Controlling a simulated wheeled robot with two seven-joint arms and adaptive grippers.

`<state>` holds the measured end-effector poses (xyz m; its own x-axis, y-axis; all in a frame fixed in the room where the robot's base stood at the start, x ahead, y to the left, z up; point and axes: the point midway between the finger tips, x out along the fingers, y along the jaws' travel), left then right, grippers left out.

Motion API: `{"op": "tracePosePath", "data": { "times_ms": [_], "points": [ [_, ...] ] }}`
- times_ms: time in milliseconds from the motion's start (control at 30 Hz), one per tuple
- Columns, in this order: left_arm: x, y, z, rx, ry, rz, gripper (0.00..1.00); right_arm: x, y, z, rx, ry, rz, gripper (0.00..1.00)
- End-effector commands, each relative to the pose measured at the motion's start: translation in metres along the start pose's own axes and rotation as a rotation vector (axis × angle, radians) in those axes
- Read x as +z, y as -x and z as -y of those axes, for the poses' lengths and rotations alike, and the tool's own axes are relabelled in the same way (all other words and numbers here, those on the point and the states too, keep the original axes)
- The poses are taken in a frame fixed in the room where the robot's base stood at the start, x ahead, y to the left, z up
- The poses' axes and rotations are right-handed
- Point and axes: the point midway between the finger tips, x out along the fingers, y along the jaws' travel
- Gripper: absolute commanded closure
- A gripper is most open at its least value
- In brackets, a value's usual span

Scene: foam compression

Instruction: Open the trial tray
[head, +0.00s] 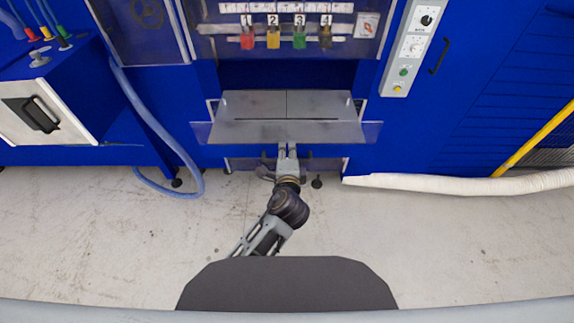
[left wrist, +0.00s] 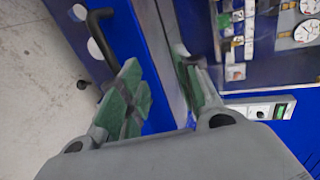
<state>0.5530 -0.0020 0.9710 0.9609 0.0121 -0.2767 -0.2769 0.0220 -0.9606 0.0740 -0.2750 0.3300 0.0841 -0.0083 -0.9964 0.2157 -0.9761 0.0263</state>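The tray (head: 250,131), a grey flat tray with a clear front panel, stands at the front of the blue machine in the middle of the head view. My left gripper (head: 288,149) is at the tray's front edge, reaching up from below; whether it touches is unclear. A black bar handle (left wrist: 97,32) on a blue face lies beyond the left finger, outside the grip. My right gripper is not in view.
A control strip (head: 411,48) with knobs and buttons is at the right of the machine. Coloured numbered tags (head: 273,38) hang above the tray. A blue hose (head: 160,130) and a white hose (head: 460,183) run beside it. The floor (head: 120,240) in front is mostly clear.

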Motion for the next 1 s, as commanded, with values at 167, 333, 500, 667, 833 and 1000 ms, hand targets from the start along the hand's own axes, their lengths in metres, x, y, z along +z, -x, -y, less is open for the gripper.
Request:
{"op": "tracePosePath", "data": {
  "times_ms": [167, 333, 500, 667, 833, 1000],
  "points": [
    [0.0, 0.008, -0.002, 0.003, 0.0, -0.001, 0.67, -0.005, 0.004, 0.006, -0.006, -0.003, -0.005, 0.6],
    [0.0, 0.015, -0.003, 0.003, -0.001, 0.0, 0.67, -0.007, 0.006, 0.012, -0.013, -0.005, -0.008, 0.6],
    [0.0, 0.022, -0.004, 0.004, 0.0, 0.0, 0.67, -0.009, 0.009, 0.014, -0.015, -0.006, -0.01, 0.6],
    [0.001, 0.029, -0.004, 0.005, -0.001, 0.0, 0.67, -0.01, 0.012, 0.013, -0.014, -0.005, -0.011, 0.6],
    [0.001, 0.036, -0.005, 0.004, 0.0, 0.0, 0.67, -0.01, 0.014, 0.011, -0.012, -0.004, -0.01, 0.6],
    [0.0, 0.043, -0.006, 0.005, 0.0, 0.0, 0.67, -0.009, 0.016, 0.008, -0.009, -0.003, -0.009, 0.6]
  ]
}}
